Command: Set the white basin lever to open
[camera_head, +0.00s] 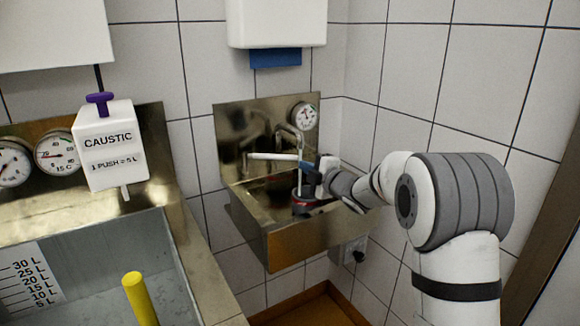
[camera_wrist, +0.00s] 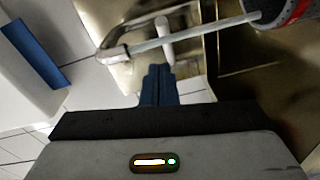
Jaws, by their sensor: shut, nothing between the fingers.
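The steel wall basin (camera_head: 272,250) hangs in the middle of the head view, with a thin faucet spout (camera_head: 299,145) at its back. A white bar, which appears to be the lever (camera_head: 268,156), lies nearly level above the basin. My gripper (camera_head: 311,169) is shut and empty at the lever's right end. Its blue fingertips (camera_wrist: 158,70) lie just below the lever's near end in the wrist view; whether they touch cannot be told.
A red-banded dark cylinder (camera_head: 303,206) is in the basin below the spout. A round gauge (camera_head: 305,116) is on the backplate. A white dispenser (camera_head: 277,22) with a blue lower part hangs above. A larger sink with a caustic dispenser (camera_head: 108,146) stands left.

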